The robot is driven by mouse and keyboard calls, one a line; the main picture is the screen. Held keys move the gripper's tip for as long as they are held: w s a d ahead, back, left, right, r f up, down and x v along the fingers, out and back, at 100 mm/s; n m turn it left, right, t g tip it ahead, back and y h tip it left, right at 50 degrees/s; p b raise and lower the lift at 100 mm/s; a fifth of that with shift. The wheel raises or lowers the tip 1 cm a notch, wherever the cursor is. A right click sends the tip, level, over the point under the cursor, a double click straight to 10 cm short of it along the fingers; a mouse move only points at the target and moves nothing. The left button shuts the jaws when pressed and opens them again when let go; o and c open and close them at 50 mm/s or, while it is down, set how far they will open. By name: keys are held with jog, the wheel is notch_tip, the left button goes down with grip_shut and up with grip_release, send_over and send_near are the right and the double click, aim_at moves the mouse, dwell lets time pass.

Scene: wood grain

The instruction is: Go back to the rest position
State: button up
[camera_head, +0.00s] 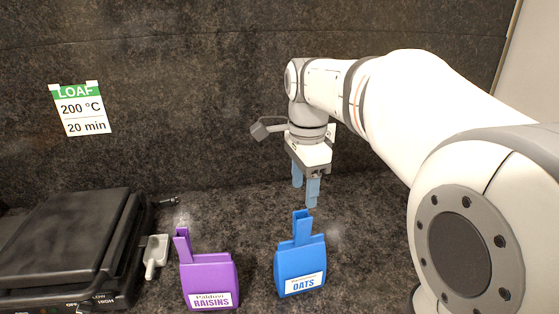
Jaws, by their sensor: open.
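My gripper (306,195) hangs from my white arm, pointing down, with its two blue-grey fingers apart and nothing seen between them. The fingertips are just above, and in the picture slightly behind, the upright handle of a blue scoop-shaped holder (299,262) labelled OATS. The blue holder stands upright on the dark counter. A visible gap separates the fingertips from its handle.
A purple holder (207,276) labelled RAISINS stands left of the blue one. A black appliance (65,245) fills the lower left, with a small pale scoop-like piece (154,254) beside it. A LOAF card (81,109) hangs on the dark back wall.

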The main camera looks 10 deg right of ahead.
jog(key=s+f+n+t, duration=0.3)
jog(key=s+f+n, duration=0.8)
jog(key=s+n, duration=0.3)
jog(key=n, duration=0.2)
jog(key=shift+a+n, duration=0.15)
jog(key=shift+n, duration=0.15)
